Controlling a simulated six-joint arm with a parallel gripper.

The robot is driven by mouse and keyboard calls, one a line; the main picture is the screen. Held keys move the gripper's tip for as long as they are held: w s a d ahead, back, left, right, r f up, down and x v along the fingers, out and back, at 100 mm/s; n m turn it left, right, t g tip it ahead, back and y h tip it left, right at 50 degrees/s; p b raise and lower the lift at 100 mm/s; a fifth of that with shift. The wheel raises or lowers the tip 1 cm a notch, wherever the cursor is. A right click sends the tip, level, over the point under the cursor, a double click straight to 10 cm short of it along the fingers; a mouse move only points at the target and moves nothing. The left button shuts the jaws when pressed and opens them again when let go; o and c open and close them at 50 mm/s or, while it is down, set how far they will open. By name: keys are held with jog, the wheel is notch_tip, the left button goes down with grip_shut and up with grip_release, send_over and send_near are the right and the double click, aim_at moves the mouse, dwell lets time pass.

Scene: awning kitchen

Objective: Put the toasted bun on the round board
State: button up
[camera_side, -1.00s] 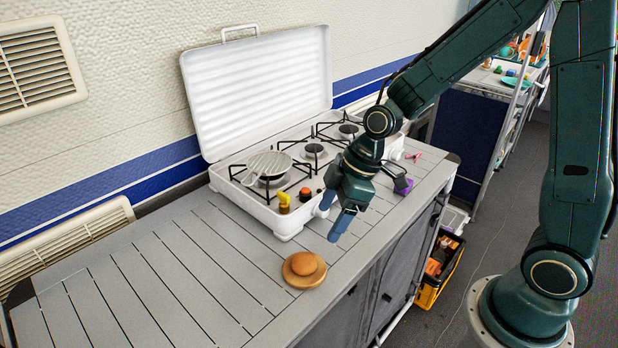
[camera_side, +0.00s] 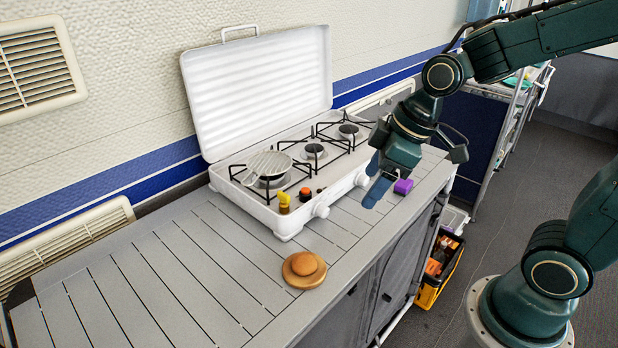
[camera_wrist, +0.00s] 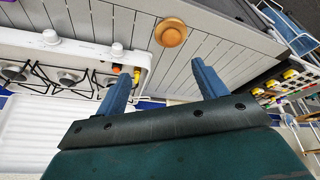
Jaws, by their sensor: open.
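The toasted bun (camera_side: 305,263) is a round brown bun. It rests on the small round wooden board (camera_side: 296,281) near the front edge of the grey slatted counter. In the wrist view the bun (camera_wrist: 172,37) also sits on the round board (camera_wrist: 163,27), past my fingertips at the top. My gripper (camera_side: 372,188) is open and empty, above the counter in front of the stove's right part, apart from the bun and to its right. Its two blue fingers (camera_wrist: 158,78) show wide apart in the wrist view.
A white camp stove (camera_side: 262,205) with a raised lid stands behind, with a pan (camera_side: 268,165) on its left burner. Yellow (camera_side: 284,200) and orange-topped (camera_side: 305,194) items stand at its front edge. A purple block (camera_side: 403,187) lies beside my gripper. The left counter is clear.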

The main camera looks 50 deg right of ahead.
jog(key=s+d+r+m+h, duration=0.1)
jog(key=s+r+m, duration=0.2)
jog(key=s, duration=0.2)
jog(key=s+d+r+m+t, duration=0.1)
jog(key=s+d+r+m, duration=0.1)
jog(key=s, duration=0.4)
jog(key=shift+s+d+r+m+t+h, duration=0.2)
jog(key=shift+d+r+m+t+h, duration=0.15)
jog(key=shift+r+m, duration=0.3)
jog(key=shift+a, duration=0.1)
dwell(0.4)
